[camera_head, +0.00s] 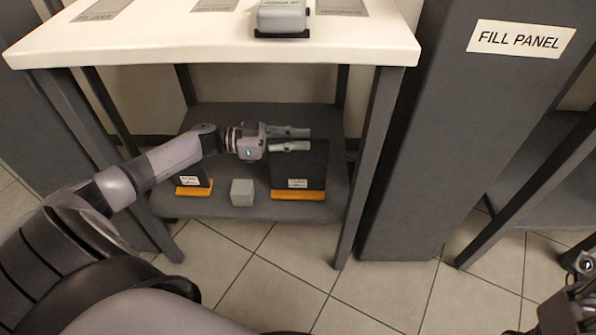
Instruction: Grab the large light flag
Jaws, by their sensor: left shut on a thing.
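The large light flag (298,170) is a black panel with an orange strip and a white label at its bottom. It stands upright on the lower shelf (240,116) of the white-topped table. My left gripper (306,139) reaches in from the left, its two fingers on either side of the flag's top edge, shut on it. My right gripper (578,285) shows only in part at the lower right edge, away from the flag; its fingers cannot be made out.
A smaller black flag (195,188) with an orange strip stands left on the shelf. A grey block (242,192) sits between the flags. The table top (330,38) overhangs the shelf. A table leg (368,160) and a dark "FILL PANEL" column (425,130) stand to the right.

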